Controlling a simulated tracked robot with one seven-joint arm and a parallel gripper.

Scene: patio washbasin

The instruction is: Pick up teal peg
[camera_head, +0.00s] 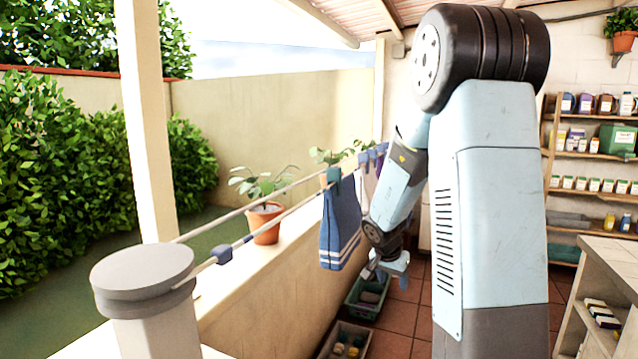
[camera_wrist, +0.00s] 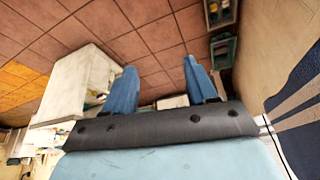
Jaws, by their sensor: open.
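A teal peg (camera_head: 333,175) sits on the clothesline (camera_head: 280,214) at the top of a blue striped cloth (camera_head: 340,228). It is clear of my gripper. My gripper (camera_head: 393,266) hangs low, to the right of the cloth and below the peg. In the wrist view my gripper (camera_wrist: 160,84) shows two blue fingers spread apart with nothing between them. The cloth also shows at the right edge of the wrist view (camera_wrist: 297,112). I cannot make out the teal peg in the wrist view.
More pegs (camera_head: 372,150) are farther along. Potted plants (camera_head: 264,222) stand on the wall ledge. Crates (camera_head: 367,297) lie on the tiled floor. A counter (camera_head: 610,260) stands right.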

